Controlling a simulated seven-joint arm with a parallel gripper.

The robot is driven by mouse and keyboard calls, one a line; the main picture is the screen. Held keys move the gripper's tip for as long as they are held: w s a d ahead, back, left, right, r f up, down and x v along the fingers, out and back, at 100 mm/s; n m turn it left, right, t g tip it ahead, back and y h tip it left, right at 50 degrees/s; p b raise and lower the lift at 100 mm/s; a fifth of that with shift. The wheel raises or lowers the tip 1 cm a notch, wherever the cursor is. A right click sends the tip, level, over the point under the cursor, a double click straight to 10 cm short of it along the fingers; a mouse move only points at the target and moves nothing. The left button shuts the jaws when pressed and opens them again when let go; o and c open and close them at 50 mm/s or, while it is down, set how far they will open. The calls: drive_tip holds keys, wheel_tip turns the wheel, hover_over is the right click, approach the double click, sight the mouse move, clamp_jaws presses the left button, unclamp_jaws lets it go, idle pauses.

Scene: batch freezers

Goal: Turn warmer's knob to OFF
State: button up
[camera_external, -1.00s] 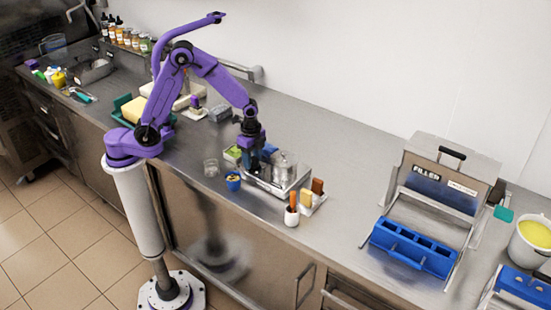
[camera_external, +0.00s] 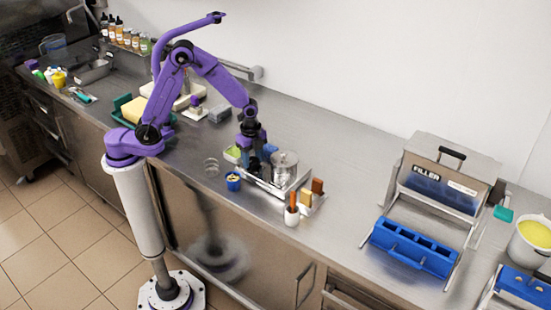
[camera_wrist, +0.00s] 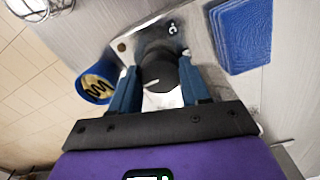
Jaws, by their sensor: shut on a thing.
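The warmer (camera_external: 262,184) is a low metal unit on the counter with a lidded metal pot (camera_external: 284,168) on it. Its black round knob (camera_wrist: 160,70) shows in the wrist view on a metal plate (camera_wrist: 126,44) with small markings. A light pointer line on the knob aims toward the lower left of that view. My gripper (camera_wrist: 158,82) has its two blue fingers shut on the knob, one on each side. In the external view my gripper (camera_external: 252,162) points down at the warmer's left end and hides the knob.
A blue pad (camera_wrist: 242,36) lies to the right. A white holder with an orange-handled tool (camera_external: 292,214) stands before the warmer.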

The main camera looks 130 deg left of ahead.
sight(251, 160)
drive_tip(key=o, duration=1.1)
drive_tip(key=shift+c, duration=0.2)
wheel_tip(251, 160, up, 18)
drive_tip(key=shift+f, duration=0.25)
drive_tip(key=s+d+f+n, duration=0.4)
drive_tip(key=s+d+n, duration=0.3)
drive_tip(key=s+d, duration=0.3)
drive_tip(key=s+d+f+n, duration=0.4)
drive_tip(key=s+d+n, duration=0.4)
drive_tip(key=s+d, duration=0.2)
drive_tip(key=d, duration=0.2)
drive_tip(key=shift+s+d+n, duration=0.25)
drive_tip(key=shift+d+n, duration=0.05)
drive_tip(key=shift+d, duration=0.05)
